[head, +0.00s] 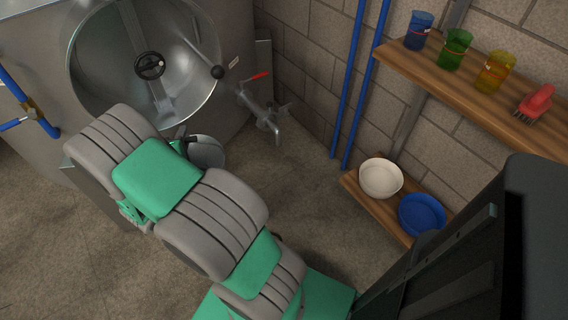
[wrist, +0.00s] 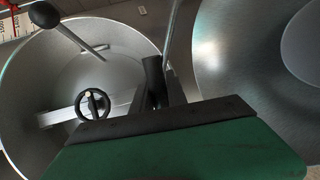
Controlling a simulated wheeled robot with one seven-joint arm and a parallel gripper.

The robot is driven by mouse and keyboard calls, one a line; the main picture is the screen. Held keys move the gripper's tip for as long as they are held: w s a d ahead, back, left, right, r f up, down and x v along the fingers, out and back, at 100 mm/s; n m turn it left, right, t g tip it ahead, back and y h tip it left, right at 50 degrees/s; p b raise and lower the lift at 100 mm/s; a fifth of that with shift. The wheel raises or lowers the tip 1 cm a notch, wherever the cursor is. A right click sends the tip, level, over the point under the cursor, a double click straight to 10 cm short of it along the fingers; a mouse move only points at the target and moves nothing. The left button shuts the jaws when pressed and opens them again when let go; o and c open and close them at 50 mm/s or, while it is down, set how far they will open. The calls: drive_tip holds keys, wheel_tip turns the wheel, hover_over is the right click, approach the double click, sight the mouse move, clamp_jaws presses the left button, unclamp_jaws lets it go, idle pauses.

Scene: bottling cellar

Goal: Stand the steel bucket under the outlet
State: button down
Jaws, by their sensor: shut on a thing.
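The steel bucket (head: 208,153) shows partly behind my arm in the head view, in front of the tank. In the wrist view its round steel surface (wrist: 230,65) fills the right side, with a thin rod, seemingly its handle, rising beside my gripper (wrist: 160,80). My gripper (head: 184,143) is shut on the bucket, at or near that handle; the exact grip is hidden. The outlet (head: 268,122), a steel tap with a red lever, sticks out of the tank to the right of the bucket. The bucket is apart from it. I cannot tell whether the bucket touches the floor.
The steel tank (head: 235,25) has a round door (head: 110,65) with a black handwheel. Blue pipes (head: 354,85) run down the block wall. An upper shelf (head: 440,65) holds cups and a red brush; a lower shelf (head: 365,203) holds two bowls. The floor below the outlet looks clear.

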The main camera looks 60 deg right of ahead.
drive_tip(key=s+d+f+m+g+h+b, duration=0.1)
drive_tip(key=s+d+f+m+g+b, duration=0.45)
drive_tip(key=s+d+f, duration=0.75)
drive_tip(key=s+d+f+m+g+h+b, duration=0.1)
drive_tip(key=s+d+f+m+g+b, duration=0.35)
drive_tip(key=s+d+f+b, duration=0.95)
drive_tip(key=w+d+f+n+g+b, duration=0.1)
drive_tip(key=w+d+f, duration=0.2)
drive_tip(key=f, duration=0.6)
drive_tip(key=shift+w+n, duration=0.3)
drive_tip(key=shift+w, duration=0.4)
drive_tip(key=shift+f+b, duration=0.6)
drive_tip(key=shift+b, duration=0.15)
drive_tip(key=c, duration=1.2)
unclamp_jaws()
drive_tip(key=shift+g, duration=0.4)
drive_tip(key=shift+c, duration=0.2)
